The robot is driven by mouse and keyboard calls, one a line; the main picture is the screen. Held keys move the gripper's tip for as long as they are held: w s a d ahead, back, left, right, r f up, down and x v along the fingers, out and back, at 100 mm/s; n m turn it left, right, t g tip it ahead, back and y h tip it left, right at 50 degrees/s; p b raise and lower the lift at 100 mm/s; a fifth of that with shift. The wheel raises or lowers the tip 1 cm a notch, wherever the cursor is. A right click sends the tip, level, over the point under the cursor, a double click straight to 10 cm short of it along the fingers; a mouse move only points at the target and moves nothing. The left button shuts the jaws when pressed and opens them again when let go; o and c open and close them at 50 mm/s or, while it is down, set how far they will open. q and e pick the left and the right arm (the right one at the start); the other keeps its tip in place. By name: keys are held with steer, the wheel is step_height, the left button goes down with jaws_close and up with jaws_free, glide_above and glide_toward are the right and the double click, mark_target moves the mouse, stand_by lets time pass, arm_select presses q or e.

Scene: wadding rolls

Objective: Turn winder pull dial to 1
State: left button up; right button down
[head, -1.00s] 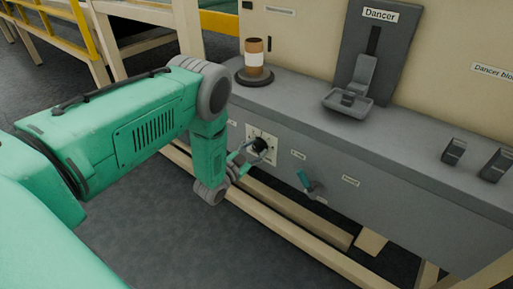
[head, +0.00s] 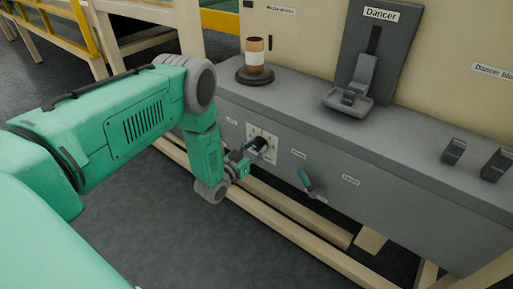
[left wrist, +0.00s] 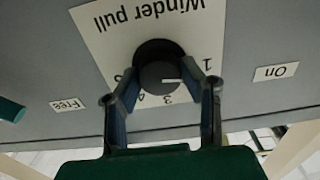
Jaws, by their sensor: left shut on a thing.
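The winder pull dial (head: 261,142) is a round black knob on a white plate (head: 272,153) on the grey cabinet front. In the left wrist view the dial (left wrist: 158,66) appears upside down, with 1, 3, 4 and 5 readable around it. Its white mark points right in the picture, between 1 and 3, toward a finger that covers part of the scale. My left gripper (head: 257,147) reaches it from the left. In the left wrist view its two fingers (left wrist: 165,82) flank the dial and are shut on it. My right gripper is not in view.
A teal-handled lever (head: 306,180) sits right of the dial, low on the cabinet front. A brown-and-white cylinder (head: 254,58), the Dancer lever (head: 357,80) and two dark switches (head: 474,158) are on the cabinet top. Beige beams (head: 290,231) run below.

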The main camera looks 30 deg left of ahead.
arm_select(q)
steer(key=shift+s+f, duration=0.25)
steer(key=shift+f, duration=0.1)
steer(key=o, duration=1.1)
steer(key=shift+o, duration=0.2)
steer(key=shift+w, duration=0.15)
steer(key=shift+r, duration=0.1)
steer(key=shift+s+a, duration=0.1)
steer(key=shift+s, duration=0.3)
steer(key=s, duration=1.1)
steer(key=shift+a, duration=0.45)
